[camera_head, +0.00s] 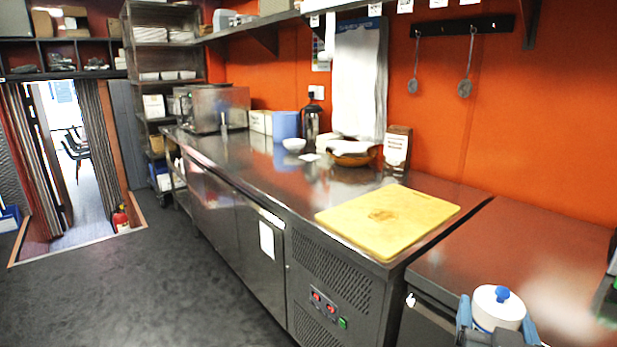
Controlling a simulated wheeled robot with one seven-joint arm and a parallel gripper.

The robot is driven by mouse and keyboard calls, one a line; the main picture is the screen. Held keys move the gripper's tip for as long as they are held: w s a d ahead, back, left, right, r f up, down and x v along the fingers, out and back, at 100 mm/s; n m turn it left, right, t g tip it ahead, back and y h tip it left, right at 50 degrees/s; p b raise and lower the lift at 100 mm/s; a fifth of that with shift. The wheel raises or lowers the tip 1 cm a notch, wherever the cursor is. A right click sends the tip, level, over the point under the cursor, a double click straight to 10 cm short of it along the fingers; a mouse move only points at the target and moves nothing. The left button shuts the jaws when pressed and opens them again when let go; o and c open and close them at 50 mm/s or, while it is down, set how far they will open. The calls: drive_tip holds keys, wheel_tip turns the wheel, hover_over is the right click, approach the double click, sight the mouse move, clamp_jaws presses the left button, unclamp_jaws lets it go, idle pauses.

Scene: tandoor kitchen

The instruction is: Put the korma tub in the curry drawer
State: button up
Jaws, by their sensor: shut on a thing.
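A white round tub (497,313) with a white lid and a blue knob is at the bottom right. I cannot read a label on it, so I cannot confirm that it is the korma tub. My gripper (496,307) is shut on this tub, with a blue-grey finger on each side. The tub is upright, in front of the near steel counter. I cannot tell its height against the counter top. I cannot make out an open drawer in this view, and the curry drawer cannot be identified.
A yellow cutting board (388,219) lies on the long steel counter (255,172), left of the near counter (540,250). A wooden bowl (352,156), a menu stand (396,150) and a flask (311,125) stand farther back. A dark object (608,290) shows at the right edge. The floor (130,290) at left is clear.

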drive_tip(key=s+a+f+n+y, duration=0.1)
drive_tip(key=a+f+n+y, duration=0.1)
drive_tip(key=f, duration=0.6)
drive_tip(key=s+a+f+n+t+y, duration=0.1)
drive_tip(key=a+f+n+y, duration=0.1)
drive_tip(key=f, duration=0.7)
drive_tip(key=s+a+f+n+t+y, duration=0.1)
drive_tip(key=a+f+y, duration=0.3)
drive_tip(key=f, duration=0.4)
drive_tip(key=shift+s+a+f+n+y, duration=0.3)
drive_tip(key=shift+s+f+n+y, duration=0.1)
drive_tip(key=shift+d, duration=0.1)
